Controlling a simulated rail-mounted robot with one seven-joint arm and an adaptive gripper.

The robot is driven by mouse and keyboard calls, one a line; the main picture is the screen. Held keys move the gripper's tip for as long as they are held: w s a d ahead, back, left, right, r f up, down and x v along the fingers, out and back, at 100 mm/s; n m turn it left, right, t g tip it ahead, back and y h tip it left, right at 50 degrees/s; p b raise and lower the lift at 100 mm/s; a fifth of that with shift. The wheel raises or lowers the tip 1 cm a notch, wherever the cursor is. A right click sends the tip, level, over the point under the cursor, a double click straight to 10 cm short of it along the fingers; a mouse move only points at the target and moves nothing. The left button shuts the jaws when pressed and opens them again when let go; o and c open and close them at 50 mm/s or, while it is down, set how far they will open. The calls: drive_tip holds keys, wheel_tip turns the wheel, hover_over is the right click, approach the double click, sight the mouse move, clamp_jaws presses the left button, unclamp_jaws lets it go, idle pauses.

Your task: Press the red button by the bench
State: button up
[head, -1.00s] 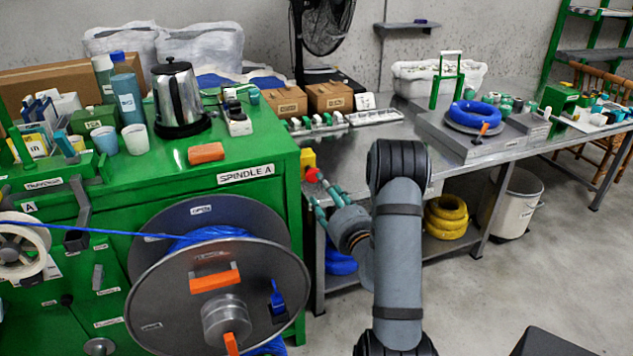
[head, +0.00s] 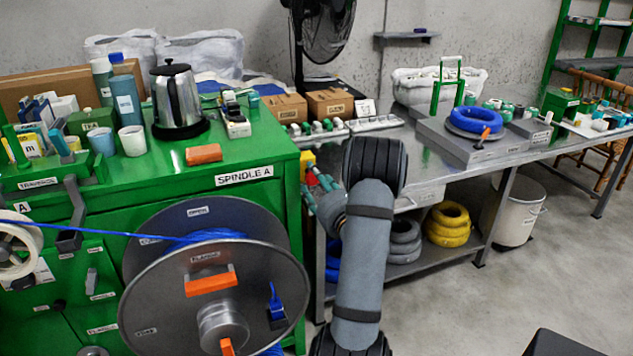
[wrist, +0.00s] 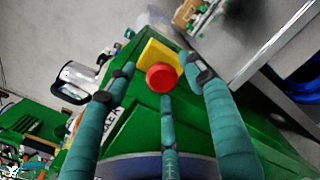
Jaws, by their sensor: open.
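The red button (wrist: 161,77) is a round red cap on a yellow box (wrist: 154,52), fixed at the side of the green bench (head: 250,155). In the head view the yellow box (head: 307,159) shows at the bench's right side, with the button (head: 311,178) partly hidden by my fingers. My gripper (wrist: 160,72) is open, its teal fingers spread around the button in the wrist view. The middle finger's tip lies just below the button in that picture. I cannot tell whether any finger touches it. Nothing is held.
A large spindle (head: 160,300) with blue cable stands in front of the green bench, left of my arm. A steel table (head: 430,170) stands to the right, with yellow coils (head: 447,225) on its lower shelf. A kettle (head: 176,98) stands on the bench.

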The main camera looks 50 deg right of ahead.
drive_tip(key=shift+c, duration=1)
drive_tip(key=shift+d+r, duration=0.1)
drive_tip(key=c, duration=1.1)
clamp_jaws()
